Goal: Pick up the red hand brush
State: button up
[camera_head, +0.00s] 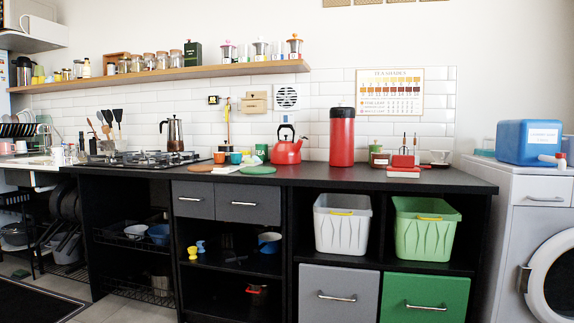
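A small red and white item (404,172) lies at the front right of the black counter (330,176), right of the tall red canister. It may be the red hand brush, but it is too small to be sure. Right behind it, a red piece (403,160) with two thin upright parts stands close to it; I cannot tell whether they touch. My gripper and arm are not in view.
A red canister (342,138), a red kettle (286,150) and a jar (379,157) stand left of the item. A cup (440,157) is to its right. A washing machine (530,210) with a blue jug (528,142) stands at the right. The counter's front right corner is clear.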

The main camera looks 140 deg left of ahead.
aim_at(403, 166)
jog(key=u, duration=3.8)
